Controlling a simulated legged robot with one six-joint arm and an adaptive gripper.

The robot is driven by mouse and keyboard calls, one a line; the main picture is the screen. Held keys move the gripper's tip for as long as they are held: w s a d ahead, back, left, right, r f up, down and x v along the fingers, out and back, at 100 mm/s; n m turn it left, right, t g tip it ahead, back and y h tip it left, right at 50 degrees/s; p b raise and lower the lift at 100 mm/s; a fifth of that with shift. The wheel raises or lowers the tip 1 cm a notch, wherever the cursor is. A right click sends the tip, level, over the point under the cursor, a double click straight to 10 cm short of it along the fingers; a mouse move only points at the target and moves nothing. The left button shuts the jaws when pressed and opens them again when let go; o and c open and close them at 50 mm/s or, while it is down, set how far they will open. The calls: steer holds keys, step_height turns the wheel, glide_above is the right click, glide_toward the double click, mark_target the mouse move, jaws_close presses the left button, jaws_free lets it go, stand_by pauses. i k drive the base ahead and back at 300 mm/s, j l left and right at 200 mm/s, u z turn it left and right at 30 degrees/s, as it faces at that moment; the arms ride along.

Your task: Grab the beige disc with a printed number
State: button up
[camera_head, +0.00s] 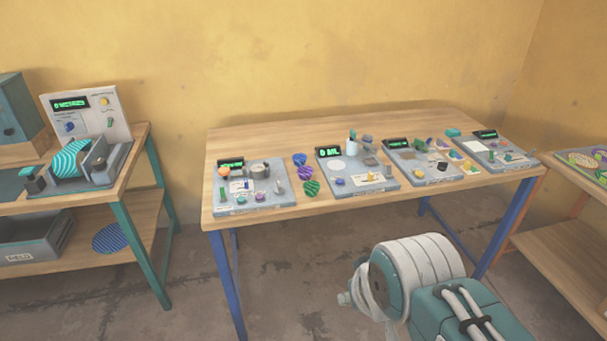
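I cannot make out a beige disc with a printed number for certain. A pale round shape (337,165) lies flat on the second grey panel (389,186) from the left on the middle table, and no number is readable on it. Small pale and coloured pieces lie on and between the panels, too small to identify. My arm shows at the lower right in front of the table; its gripper fingers are not in view.
The middle wooden table (275,130) has blue legs and bears several grey panels with green displays. At left, a bench (128,170) holds a press-like machine with a teal striped disc (68,160). A blue striped disc (112,239) lies on its lower shelf. Another table (550,176) stands at right.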

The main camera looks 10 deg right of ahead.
mark_target(257, 171)
steer(key=i+u, duration=0.1)
steer(key=i, duration=0.4)
steer(key=i+l+u, duration=0.15)
steer(key=i, duration=0.4)
steer(key=i+l+u, duration=0.1)
steer(key=i, duration=0.4)
